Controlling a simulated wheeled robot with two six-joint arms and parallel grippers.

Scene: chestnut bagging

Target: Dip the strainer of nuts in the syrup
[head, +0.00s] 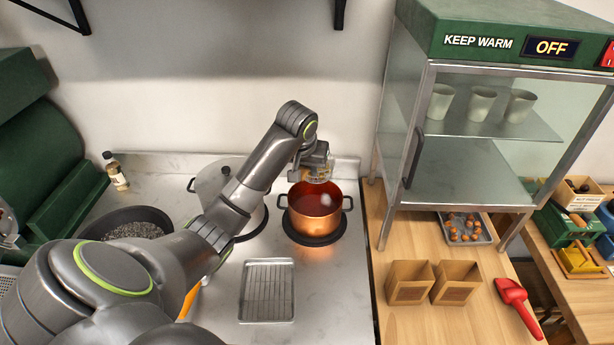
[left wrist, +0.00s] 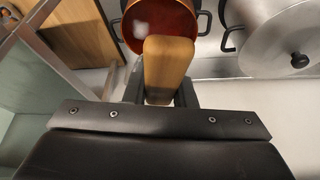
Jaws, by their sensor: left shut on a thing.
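A copper pot (head: 303,222) with black side handles stands on the right-hand burner, with dark red syrup (head: 313,203) inside. My left gripper (head: 318,176) hangs just above the pot's far rim, pointing down. In the left wrist view it is shut on a wooden handle (left wrist: 168,62), which I take to be the strainer's. The handle overlaps the pot (left wrist: 190,22) there. The strainer's basket and the nuts cannot be made out. A pale patch shows over the syrup, and I cannot tell what it is. My right gripper is not in view.
A lidded steel pot (head: 213,180) stands left of the copper pot. A wire rack tray (head: 267,290) lies in front. A black pan (head: 130,219) is at left. The warming cabinet (head: 455,165), paper boxes (head: 409,283) and a red scoop (head: 513,294) are at right.

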